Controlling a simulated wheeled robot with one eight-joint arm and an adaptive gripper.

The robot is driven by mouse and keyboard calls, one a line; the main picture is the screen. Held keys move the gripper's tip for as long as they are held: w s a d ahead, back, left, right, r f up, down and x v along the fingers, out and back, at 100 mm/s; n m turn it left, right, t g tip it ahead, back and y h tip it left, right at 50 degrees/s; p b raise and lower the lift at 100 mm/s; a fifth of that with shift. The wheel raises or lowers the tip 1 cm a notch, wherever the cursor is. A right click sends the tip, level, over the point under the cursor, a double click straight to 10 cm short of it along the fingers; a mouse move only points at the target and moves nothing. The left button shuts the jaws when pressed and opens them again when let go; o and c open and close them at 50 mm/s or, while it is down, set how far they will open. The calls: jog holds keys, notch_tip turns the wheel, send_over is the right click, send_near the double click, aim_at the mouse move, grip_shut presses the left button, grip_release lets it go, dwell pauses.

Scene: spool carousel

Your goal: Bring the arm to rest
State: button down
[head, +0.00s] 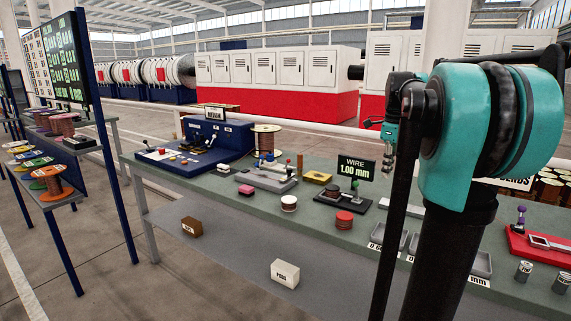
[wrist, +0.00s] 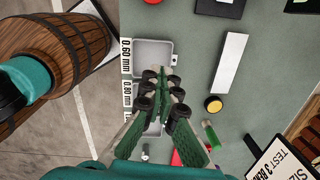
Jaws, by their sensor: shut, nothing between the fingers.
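My gripper (wrist: 163,78) shows in the wrist view, pointing away from the camera over the green bench top (wrist: 190,40). Its two green fingers with black joints come together at the tips, with nothing between them. The fingers partly cover small grey trays, one labelled 0.60 mm (wrist: 152,46). Whether the fingertips touch anything is hard to tell, but they look to be above the bench. In the head view my teal and black arm stands at the right, in front of the bench, and I cannot make out the fingers clearly there.
A wooden barrel (wrist: 72,45) stands beside the bench in the wrist view. A white bar (wrist: 229,62), a yellow button (wrist: 213,104) and a sign (wrist: 285,160) lie right of my gripper.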

jog(key=s+a+f+n+t, duration=0.1)
jog(key=s+a+f+n, duration=0.3)
jog(key=s+f+n, duration=0.3)
jog(key=s+a+f+n+t, duration=0.1)
jog(key=s+a+f+n, duration=0.3)
jog(key=s+f+n, duration=0.3)
jog(key=s+a+f+n+t, duration=0.1)
jog(key=s+a+f+n, duration=0.3)
jog(key=s+f+n, duration=0.3)
notch_tip(320, 180, down, 10)
jog(key=n, duration=0.5)
jog(key=shift+s+a+r, duration=0.15)
jog(key=shift+s, duration=0.25)
jog(key=shift+w+r, duration=0.1)
jog(key=shift+w, duration=0.05)
